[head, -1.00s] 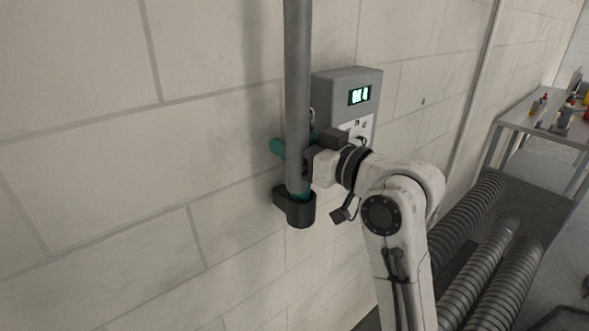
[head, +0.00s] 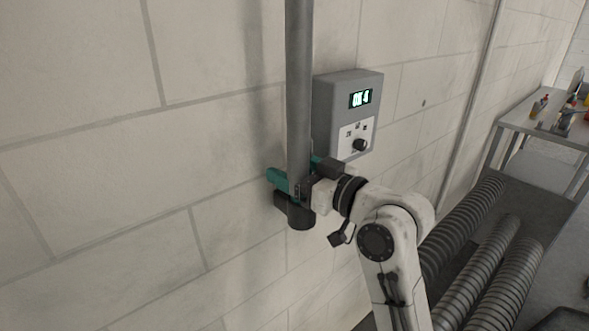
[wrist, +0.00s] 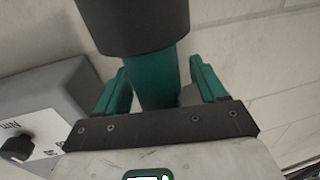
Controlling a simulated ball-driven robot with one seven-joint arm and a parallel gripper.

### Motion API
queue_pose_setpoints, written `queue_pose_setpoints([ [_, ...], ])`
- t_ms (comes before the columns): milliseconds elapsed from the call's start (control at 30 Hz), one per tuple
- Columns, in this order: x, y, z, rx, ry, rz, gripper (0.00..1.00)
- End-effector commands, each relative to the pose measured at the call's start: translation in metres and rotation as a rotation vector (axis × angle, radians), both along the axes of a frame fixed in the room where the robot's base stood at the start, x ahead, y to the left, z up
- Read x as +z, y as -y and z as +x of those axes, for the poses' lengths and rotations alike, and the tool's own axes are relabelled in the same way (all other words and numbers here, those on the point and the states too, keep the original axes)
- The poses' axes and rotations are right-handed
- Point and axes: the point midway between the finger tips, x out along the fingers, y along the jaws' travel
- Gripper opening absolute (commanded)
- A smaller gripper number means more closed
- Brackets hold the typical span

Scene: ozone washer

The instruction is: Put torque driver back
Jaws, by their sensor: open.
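The torque driver's teal body (wrist: 156,85) shows in the wrist view, with its end inside a black cup (wrist: 135,25). In the head view the black wall holder (head: 300,216) sits below a long upright grey tube (head: 299,90), in line with it. My gripper (head: 300,182) is just above the holder, with its teal fingers open on either side of the driver. In the wrist view small gaps show between the driver and both fingers. The driver's body is mostly hidden by my gripper in the head view.
A grey control box (head: 347,112) with a lit display and knob is on the wall, close right of my gripper. Ribbed hoses (head: 480,265) lie at lower right. A cluttered table (head: 540,120) stands at far right. The wall left is bare.

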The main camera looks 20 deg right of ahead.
Motion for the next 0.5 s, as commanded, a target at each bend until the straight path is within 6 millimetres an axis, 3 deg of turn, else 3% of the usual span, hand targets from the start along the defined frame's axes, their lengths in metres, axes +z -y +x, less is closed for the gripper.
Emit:
queue_pose_setpoints([
  [167, -0.006, 0.001, -0.001, -0.001, 0.000, 0.000, 0.70],
  [500, -0.003, 0.031, -0.055, -0.004, 0.002, 0.001, 0.70],
])
